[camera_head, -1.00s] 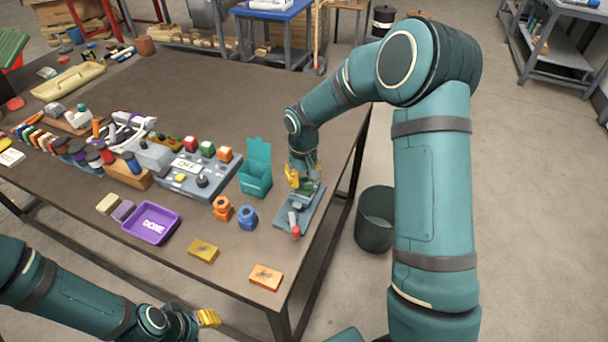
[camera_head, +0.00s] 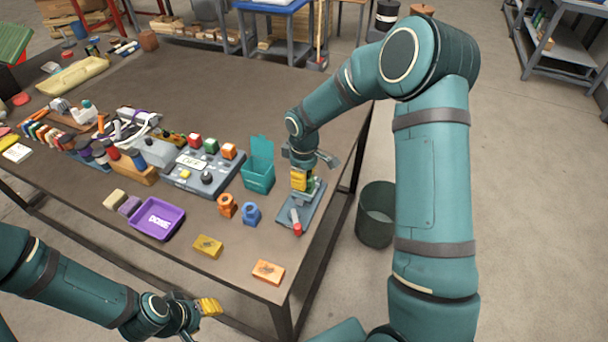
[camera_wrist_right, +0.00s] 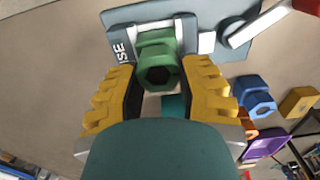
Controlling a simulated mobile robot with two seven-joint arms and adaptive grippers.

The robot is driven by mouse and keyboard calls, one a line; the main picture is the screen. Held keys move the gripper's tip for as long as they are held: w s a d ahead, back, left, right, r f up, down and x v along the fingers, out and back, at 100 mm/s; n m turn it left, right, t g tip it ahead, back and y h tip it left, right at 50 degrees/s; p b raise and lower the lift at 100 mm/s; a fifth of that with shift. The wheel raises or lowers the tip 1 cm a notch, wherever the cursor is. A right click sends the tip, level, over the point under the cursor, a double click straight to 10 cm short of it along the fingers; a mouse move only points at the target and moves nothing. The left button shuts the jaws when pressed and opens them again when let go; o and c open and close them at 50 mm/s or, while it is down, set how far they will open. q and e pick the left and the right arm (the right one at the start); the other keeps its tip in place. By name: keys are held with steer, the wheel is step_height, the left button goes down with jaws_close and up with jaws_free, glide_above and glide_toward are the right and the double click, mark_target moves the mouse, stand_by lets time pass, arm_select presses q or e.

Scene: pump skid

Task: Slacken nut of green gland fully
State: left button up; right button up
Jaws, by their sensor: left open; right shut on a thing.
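The green gland (camera_wrist_right: 157,52) stands in a grey fixture plate (camera_wrist_right: 215,12), with its hex nut and dark bore facing the right wrist camera. In the head view the plate (camera_head: 315,204) lies near the table's right edge, and my gripper hides most of the gland. My right gripper (camera_wrist_right: 160,84) is shut on the green gland's nut, one yellow finger on each side; it also shows in the head view (camera_head: 300,182). My left gripper (camera_head: 208,307) is open and empty, low in front of the table's near edge.
A red-ended lever (camera_head: 296,222) lies on the plate's near part. Left of it are a blue gland (camera_head: 251,213), an orange gland (camera_head: 227,206), a teal open box (camera_head: 258,178) and a purple tray (camera_head: 157,220). Yellow (camera_head: 208,246) and orange (camera_head: 268,272) blocks lie nearer.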

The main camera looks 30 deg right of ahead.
stand_by(0.5)
steer(key=o, duration=1.2)
steer(key=shift+r, duration=0.15)
step_height(320, 180, up, 12)
